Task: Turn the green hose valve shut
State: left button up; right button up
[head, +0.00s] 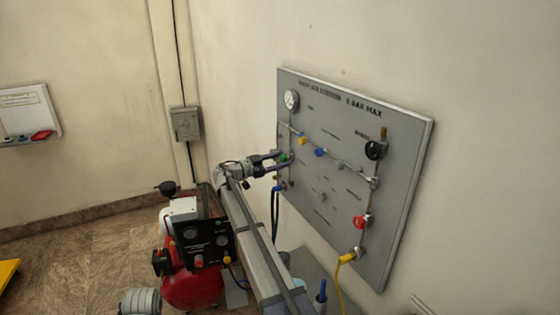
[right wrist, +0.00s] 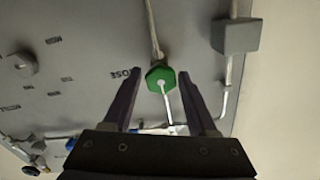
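The green hose valve (head: 284,157) is on the left side of the grey wall panel (head: 330,240). In the right wrist view its green six-sided head (right wrist: 160,77) shows between my fingertips, with a thin pale rod running from it toward the gripper base. My right gripper (head: 284,160) reaches the panel from the left at the valve. It is open, with one finger (right wrist: 160,76) on each side of the green head and a visible gap to each. Whether the fingertips are level with the head in depth is unclear. My left gripper is not in view.
A red compressor (head: 193,290) stands on the floor below my right arm.

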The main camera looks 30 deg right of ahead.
jog(key=shift+o, duration=1.1)
jog(key=a, duration=0.7)
jog(key=shift+a, duration=0.35)
jog(key=s+a+f+n+y, duration=0.5)
jog(key=s+a+f+n, duration=0.2)
jog(key=s+a, duration=0.4)
jog(key=s+a+f+n+y, duration=0.6)
jog(key=s+a+n, duration=0.3)
jog(key=s+a, duration=0.3)
jog(key=s+a+f+n+y, duration=0.5)
jog(key=s+a+f+n, duration=0.3)
jog(key=s+a, duration=0.3)
jog(key=s+n, duration=0.1)
jog(key=s, duration=0.3)
jog(key=shift+a+f+y, duration=0.3)
jog(key=shift+f+y, duration=0.1)
